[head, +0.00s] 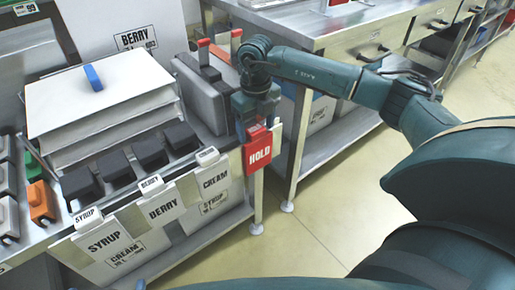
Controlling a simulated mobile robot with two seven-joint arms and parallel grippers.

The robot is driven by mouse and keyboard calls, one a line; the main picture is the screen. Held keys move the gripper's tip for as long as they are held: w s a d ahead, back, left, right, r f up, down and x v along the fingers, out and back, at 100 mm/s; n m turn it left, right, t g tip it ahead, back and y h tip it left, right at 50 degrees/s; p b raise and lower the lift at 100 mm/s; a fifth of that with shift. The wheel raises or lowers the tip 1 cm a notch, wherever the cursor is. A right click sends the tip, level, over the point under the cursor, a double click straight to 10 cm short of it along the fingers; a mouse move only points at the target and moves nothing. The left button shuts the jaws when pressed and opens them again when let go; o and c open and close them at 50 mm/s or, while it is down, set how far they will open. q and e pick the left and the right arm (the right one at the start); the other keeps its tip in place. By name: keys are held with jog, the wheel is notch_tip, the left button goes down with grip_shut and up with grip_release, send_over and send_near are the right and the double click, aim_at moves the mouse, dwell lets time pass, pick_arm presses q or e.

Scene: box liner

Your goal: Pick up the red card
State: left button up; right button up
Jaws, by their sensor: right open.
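The red card (258,155) reads "HOLD" and hangs upright at the right front corner of the metal counter. My right gripper (258,125) points down at the card's top edge. Its jaws are open, and the card's upper part lies at or between the fingertips; I cannot tell whether they touch it. My left gripper is not in view.
White cards marked SYRUP (104,237), BERRY (162,208) and CREAM (214,180) hang along the counter's front edge. A second metal table (300,22) is at the back right. The floor to the right is clear.

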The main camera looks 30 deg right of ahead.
jog(key=c, duration=1.3)
jog(key=shift+r, duration=0.1)
